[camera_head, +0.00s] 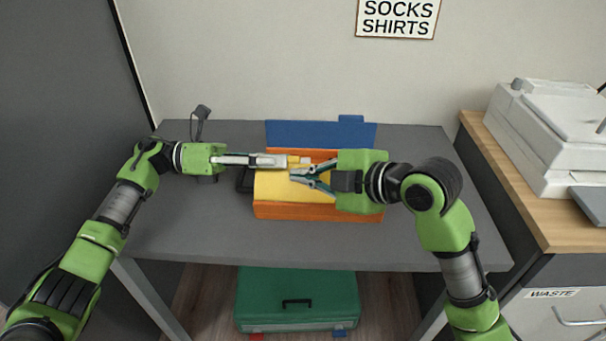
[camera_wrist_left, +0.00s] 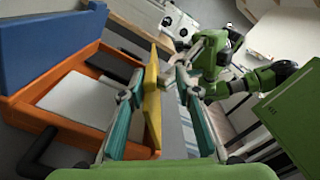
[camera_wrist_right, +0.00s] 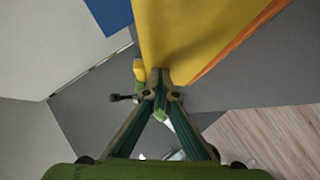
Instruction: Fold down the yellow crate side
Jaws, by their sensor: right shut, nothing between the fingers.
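The orange crate (camera_head: 300,212) sits on the grey desk. Its yellow side (camera_head: 280,187) stands raised along the front; it also shows edge-on in the left wrist view (camera_wrist_left: 152,100). My left gripper (camera_head: 283,161) is over the crate from the left. In the left wrist view its fingers (camera_wrist_left: 155,82) are apart, with the yellow side showing between them. My right gripper (camera_head: 293,175) comes from the right and is shut and empty. Its fingertips (camera_wrist_right: 160,85) are close to the yellow side (camera_wrist_right: 185,40); I cannot tell whether they touch. My right gripper hides part of the crate.
The crate's blue side (camera_head: 315,133) stands up at the back. A flat white thing (camera_wrist_left: 85,100) lies inside the crate. A green case (camera_head: 297,292) is on the floor below. A wooden-topped cabinet (camera_head: 545,220) stands at the right. The grey desk (camera_head: 205,235) is clear in front.

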